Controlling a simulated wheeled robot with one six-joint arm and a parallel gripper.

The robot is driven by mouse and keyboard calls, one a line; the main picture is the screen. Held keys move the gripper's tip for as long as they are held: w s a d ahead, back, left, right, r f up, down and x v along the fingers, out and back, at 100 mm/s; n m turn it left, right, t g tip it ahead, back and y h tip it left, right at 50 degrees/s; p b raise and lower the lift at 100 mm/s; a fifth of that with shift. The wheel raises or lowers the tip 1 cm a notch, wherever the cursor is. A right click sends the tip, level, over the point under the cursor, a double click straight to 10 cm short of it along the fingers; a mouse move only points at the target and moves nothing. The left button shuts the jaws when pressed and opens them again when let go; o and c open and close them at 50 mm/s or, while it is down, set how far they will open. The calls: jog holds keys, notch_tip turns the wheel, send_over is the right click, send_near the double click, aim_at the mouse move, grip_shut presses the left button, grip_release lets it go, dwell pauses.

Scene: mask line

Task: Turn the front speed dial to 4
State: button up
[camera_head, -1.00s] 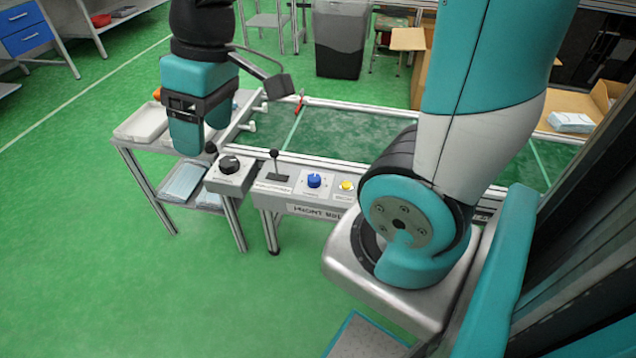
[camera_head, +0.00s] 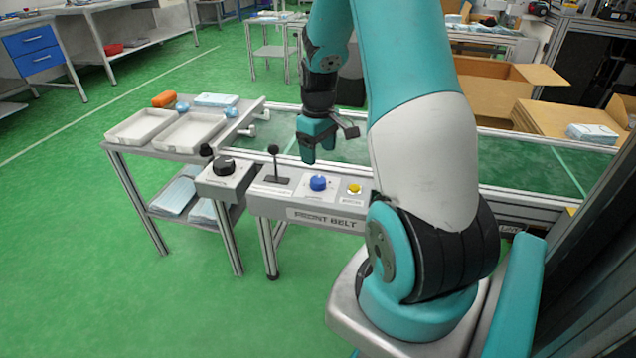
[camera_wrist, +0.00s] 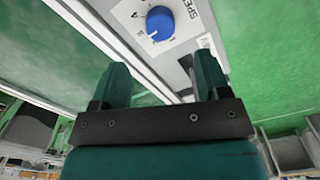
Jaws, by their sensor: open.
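The front speed dial is a blue knob (camera_head: 318,183) on the grey panel marked FRONT BELT (camera_head: 327,217). In the wrist view the blue knob (camera_wrist: 160,23) sits on a pale plate with scale marks and part of a speed label. A small white mark shows at its lower left edge; I cannot tell which number it meets. My gripper (camera_head: 319,157) is open and empty, above and slightly behind the dial. In the wrist view its fingers (camera_wrist: 160,75) are spread, with the dial beyond the tips, not between them.
A black lever (camera_head: 275,165) stands left of the dial and a yellow button (camera_head: 354,188) is close on its right. A black knob (camera_head: 224,165) is on a box farther left. White trays (camera_head: 140,127) lie on a side table. The green belt (camera_head: 390,153) runs behind.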

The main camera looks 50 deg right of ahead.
aim_at(318, 179)
notch_tip(318, 179, down, 9)
jog(key=shift+r+b, duration=0.1)
jog(key=shift+b, duration=0.7)
jog(key=c, duration=0.9)
